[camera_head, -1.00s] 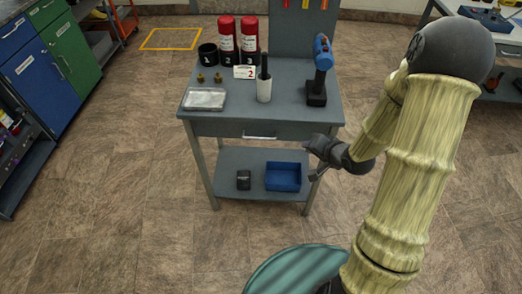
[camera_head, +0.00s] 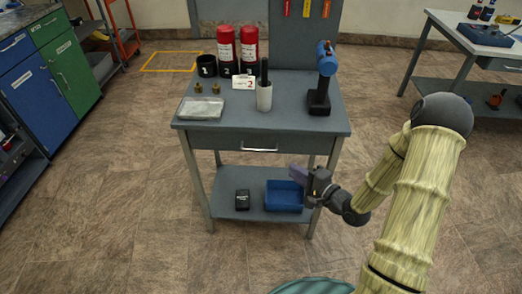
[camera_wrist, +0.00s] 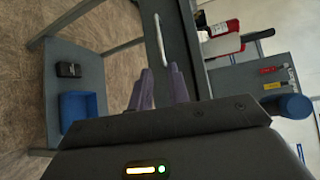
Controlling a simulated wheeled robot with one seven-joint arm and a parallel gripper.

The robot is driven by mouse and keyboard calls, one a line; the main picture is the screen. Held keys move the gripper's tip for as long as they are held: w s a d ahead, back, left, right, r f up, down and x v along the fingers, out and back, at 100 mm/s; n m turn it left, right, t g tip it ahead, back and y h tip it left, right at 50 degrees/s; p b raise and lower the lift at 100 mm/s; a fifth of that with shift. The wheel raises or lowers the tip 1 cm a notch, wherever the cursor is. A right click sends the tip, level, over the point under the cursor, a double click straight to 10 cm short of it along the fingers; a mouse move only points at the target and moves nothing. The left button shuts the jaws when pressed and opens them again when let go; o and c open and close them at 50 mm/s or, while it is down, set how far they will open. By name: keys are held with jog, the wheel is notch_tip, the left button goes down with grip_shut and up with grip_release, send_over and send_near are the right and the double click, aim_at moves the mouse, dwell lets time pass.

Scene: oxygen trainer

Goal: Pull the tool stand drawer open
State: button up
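The grey tool stand (camera_head: 188,165) stands in front of me. Its drawer (camera_head: 215,141) sits just under the top and looks closed, with a pale bar handle (camera_head: 259,149) across the front. In the wrist view the handle (camera_wrist: 160,39) stands upright in the picture on the drawer front (camera_wrist: 177,30), beyond my fingertips. My gripper (camera_head: 299,176) is in front of the stand, right of the handle and lower in the head picture. The wrist view shows my gripper (camera_wrist: 160,70) open, with an empty gap between two purplish fingers. The fingers appear apart from the handle.
On the stand top are red cylinders (camera_head: 249,48), a silver tray (camera_head: 200,108), a white cup (camera_head: 264,97) and a drill (camera_head: 322,80). The lower shelf holds a blue bin (camera_head: 284,196) and a black box (camera_head: 242,200). Floor left of the stand is clear.

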aim_at(261, 150)
jog(key=b+x, duration=0.1)
jog(key=x, duration=1.5)
jog(key=shift+w+a+f, duration=0.15)
grip_shut()
